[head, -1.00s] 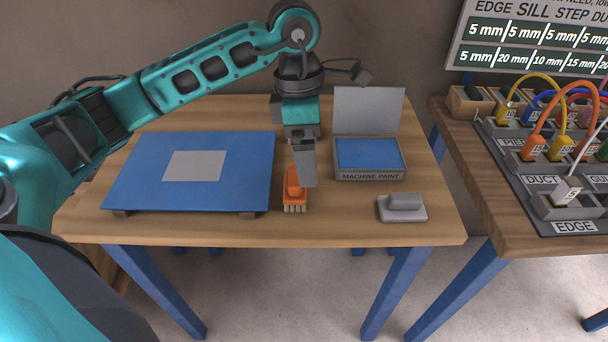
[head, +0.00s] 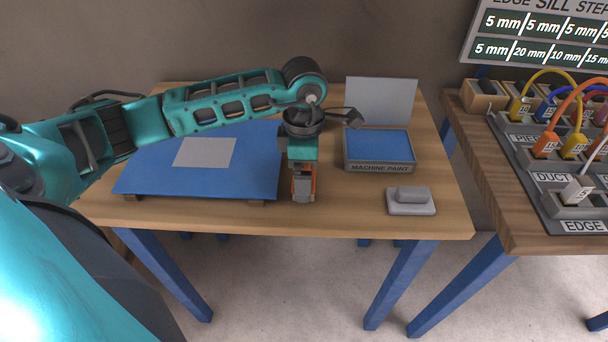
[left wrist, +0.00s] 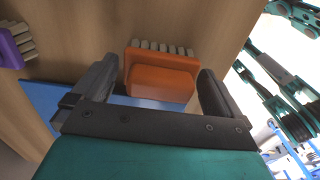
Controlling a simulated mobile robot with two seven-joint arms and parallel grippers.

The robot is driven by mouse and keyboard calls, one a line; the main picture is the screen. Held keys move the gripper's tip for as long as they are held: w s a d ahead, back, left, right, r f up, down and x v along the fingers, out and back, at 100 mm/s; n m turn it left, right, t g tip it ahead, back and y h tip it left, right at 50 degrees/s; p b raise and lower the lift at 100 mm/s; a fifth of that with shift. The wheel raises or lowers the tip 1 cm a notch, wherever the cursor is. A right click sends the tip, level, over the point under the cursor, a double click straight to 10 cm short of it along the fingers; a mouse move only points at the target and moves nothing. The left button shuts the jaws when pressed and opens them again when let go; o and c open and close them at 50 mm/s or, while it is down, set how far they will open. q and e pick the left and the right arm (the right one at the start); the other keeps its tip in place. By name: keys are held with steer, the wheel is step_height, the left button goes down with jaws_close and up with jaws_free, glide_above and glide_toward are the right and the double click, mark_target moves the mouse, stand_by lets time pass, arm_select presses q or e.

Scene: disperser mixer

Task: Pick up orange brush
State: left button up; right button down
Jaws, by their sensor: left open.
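The orange brush (left wrist: 160,78) lies on the wooden table, with pale bristles along one side. In the left wrist view it sits between the two fingers of my left gripper (left wrist: 165,92), which are open, with a gap visible beside the brush. In the head view my left gripper (head: 304,190) points down over the brush and hides most of it; only orange edges (head: 313,180) show. My right gripper is not in view.
A blue board (head: 150,180) with a grey sheet lies left of the gripper. An open paint box (head: 380,168) and a grey block (head: 410,208) are to the right. A purple brush (left wrist: 12,47) shows in the left wrist view. Another table (head: 510,218) holds cables.

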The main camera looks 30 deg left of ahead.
arm_select(q)
steer(key=shift+f, duration=0.55)
steer(key=c, duration=0.8)
steer(key=shift+r, duration=0.15)
step_height(320, 180, up, 20)
steer(key=shift+f+p, duration=0.1)
steer(key=shift+p, duration=0.35)
steer(key=o, duration=0.6)
steer(key=shift+c, duration=0.2)
steer(key=c, duration=0.7)
